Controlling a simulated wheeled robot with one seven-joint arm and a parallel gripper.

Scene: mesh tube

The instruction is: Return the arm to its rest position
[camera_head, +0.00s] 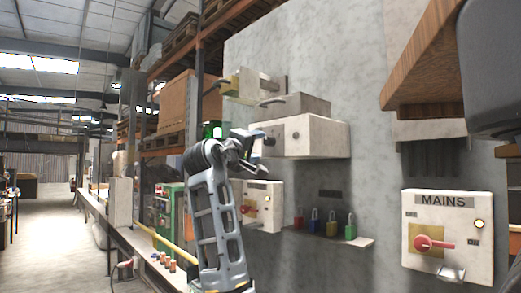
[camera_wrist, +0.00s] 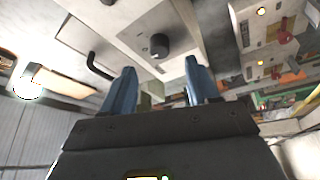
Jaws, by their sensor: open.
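My arm (camera_head: 215,215) rises from the bottom of the head view, bent at the top. My gripper (camera_head: 252,150) is in front of the pale wall boxes, left of the larger box's dark knob. In the wrist view my gripper (camera_wrist: 160,78) shows two blue fingers spread apart with nothing between them. Beyond the fingers are a pale box with a black knob (camera_wrist: 159,45) and a black bent handle (camera_wrist: 99,66). I cannot tell whether the fingers touch anything; they look apart from the boxes.
A small shelf (camera_head: 355,241) with several coloured padlocks juts from the grey wall (camera_head: 350,85). The MAINS box (camera_head: 447,235) with a red handle is at right. A wooden ledge (camera_head: 420,65) overhangs above it. The aisle floor (camera_head: 50,235) at left is clear.

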